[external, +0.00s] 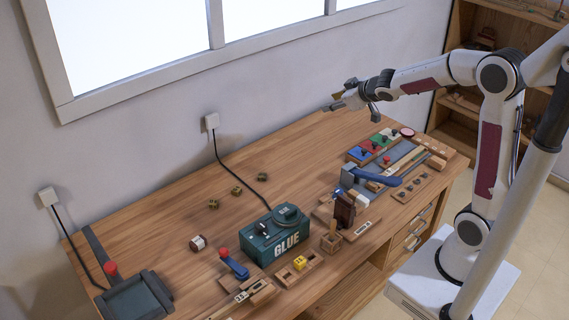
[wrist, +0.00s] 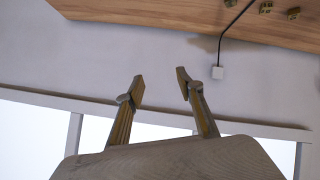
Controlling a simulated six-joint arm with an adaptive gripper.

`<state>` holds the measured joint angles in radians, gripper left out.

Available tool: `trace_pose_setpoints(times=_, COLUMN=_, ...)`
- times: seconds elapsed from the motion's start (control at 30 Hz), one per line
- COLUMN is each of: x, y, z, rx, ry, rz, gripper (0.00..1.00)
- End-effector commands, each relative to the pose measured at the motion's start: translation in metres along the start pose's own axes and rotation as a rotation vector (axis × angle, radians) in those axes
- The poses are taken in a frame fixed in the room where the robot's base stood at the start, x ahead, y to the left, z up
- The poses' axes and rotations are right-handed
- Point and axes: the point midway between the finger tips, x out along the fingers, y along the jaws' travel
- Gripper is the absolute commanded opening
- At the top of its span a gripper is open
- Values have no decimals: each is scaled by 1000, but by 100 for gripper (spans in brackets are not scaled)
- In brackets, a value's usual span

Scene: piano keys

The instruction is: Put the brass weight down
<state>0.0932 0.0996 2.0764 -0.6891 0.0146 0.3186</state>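My gripper (external: 343,94) is raised in the air above the back right of the workbench, near the wall. In the wrist view my gripper (wrist: 160,86) has its two fingers apart, with nothing between them. Three small brass-coloured pieces lie apart on the open tabletop: a left one (external: 213,204), a middle one (external: 237,190) and a right one (external: 262,177).
A green glue box (external: 275,238) stands mid-bench with a black cable running to a wall socket (external: 211,121). A small jar (external: 198,243) stands left of it. Wooden fixtures and coloured blocks (external: 365,151) line the front and right.

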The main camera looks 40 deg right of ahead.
Motion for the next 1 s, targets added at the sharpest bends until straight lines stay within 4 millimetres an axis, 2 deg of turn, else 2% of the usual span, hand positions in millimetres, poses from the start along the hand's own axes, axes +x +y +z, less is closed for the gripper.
trace_pose_setpoints(times=0.1, x=-30, y=4, z=8, rx=28, ry=-32, rz=27, gripper=37)
trace_pose_setpoints(times=0.47, x=-114, y=1, z=51, rx=119, ry=-151, rz=61, gripper=37)
trace_pose_setpoints(times=0.77, x=-180, y=-20, z=99, rx=191, ry=-254, rz=35, gripper=37)
trace_pose_setpoints(times=1.0, x=-229, y=-48, z=141, rx=240, ry=-332, rz=-21, gripper=37)
